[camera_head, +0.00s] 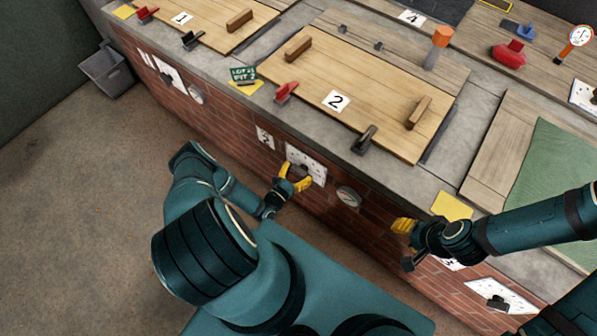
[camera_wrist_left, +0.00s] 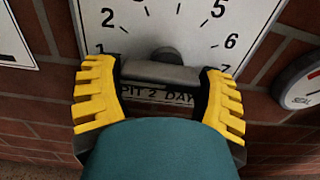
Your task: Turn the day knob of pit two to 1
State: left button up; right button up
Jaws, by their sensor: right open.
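The pit two day dial plate (camera_head: 307,158) is on the brick wall below the lid marked 2. In the left wrist view the dial (camera_wrist_left: 185,25) shows 1 and 2 at left, 5, 6 and 7 at right, and "PIT 2 DAY" below. The day knob (camera_wrist_left: 165,72) is a grey bar lying about level across the dial, with a rounded hub behind it. My left gripper (camera_head: 297,180) has its yellow fingers at the bar's two ends, with no clear gap. The knob's pointer direction is unclear. My right gripper (camera_head: 405,238) is open and empty, right of the dial.
A round gauge (camera_head: 348,195) is just right of the dial; it also shows in the left wrist view (camera_wrist_left: 302,85). Above are the pit two lid (camera_head: 350,75), a red clamp (camera_head: 286,92) and a black clamp (camera_head: 364,140).

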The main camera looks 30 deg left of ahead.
pick_arm(q)
jog(key=o, duration=0.3)
jog(key=s, duration=1.2)
jog(key=shift+a, duration=0.45)
